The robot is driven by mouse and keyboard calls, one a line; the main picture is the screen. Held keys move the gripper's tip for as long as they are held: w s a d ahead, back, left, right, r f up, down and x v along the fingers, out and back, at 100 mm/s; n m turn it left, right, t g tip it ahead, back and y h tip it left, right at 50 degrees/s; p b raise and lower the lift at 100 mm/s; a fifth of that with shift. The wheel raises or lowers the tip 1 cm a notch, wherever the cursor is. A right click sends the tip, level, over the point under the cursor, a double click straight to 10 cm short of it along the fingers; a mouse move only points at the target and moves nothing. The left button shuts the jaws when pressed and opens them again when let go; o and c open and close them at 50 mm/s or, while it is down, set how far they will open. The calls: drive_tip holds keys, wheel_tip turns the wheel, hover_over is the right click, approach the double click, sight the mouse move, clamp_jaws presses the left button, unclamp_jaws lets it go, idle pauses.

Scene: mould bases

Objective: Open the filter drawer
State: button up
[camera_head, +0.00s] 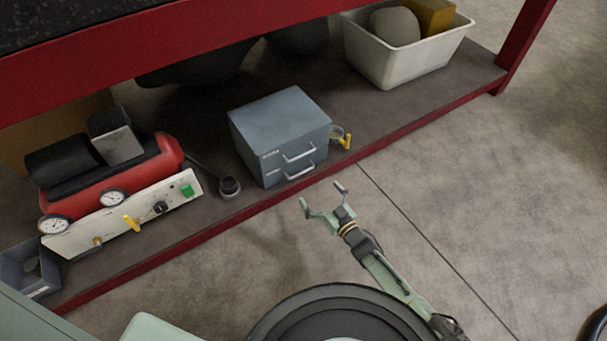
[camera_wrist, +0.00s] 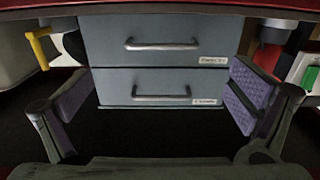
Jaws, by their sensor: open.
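A blue-grey metal cabinet (camera_head: 275,112) with two drawers stands on the shelf. Each drawer has a silver bar handle and a small label; I cannot read the labels surely enough to tell which drawer holds filters. The upper drawer handle (camera_head: 299,153) and lower drawer handle (camera_head: 300,172) show in the head view, and both drawers look shut. In the wrist view the picture seems turned over, with handles at the top (camera_wrist: 162,45) and below (camera_wrist: 161,96). My gripper (camera_head: 322,196) is open and empty, in front of the cabinet and apart from the handles.
The shelf has a red front edge (camera_head: 413,127). A red compressor (camera_head: 155,165) with a white gauge panel stands left of the cabinet. A yellow-handled valve (camera_head: 346,141) is close on its right. A white bin (camera_head: 403,60) stands farther right. The floor in front is clear.

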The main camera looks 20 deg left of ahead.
drive_tip(key=shift+b+x, duration=0.95)
drive_tip(key=shift+x, duration=3.35)
drive_tip(key=shift+c, duration=0.2)
drive_tip(key=shift+d, duration=0.1)
drive_tip(key=c, duration=1.5)
drive_tip(key=shift+c, duration=0.2)
drive_tip(key=shift+d, duration=0.1)
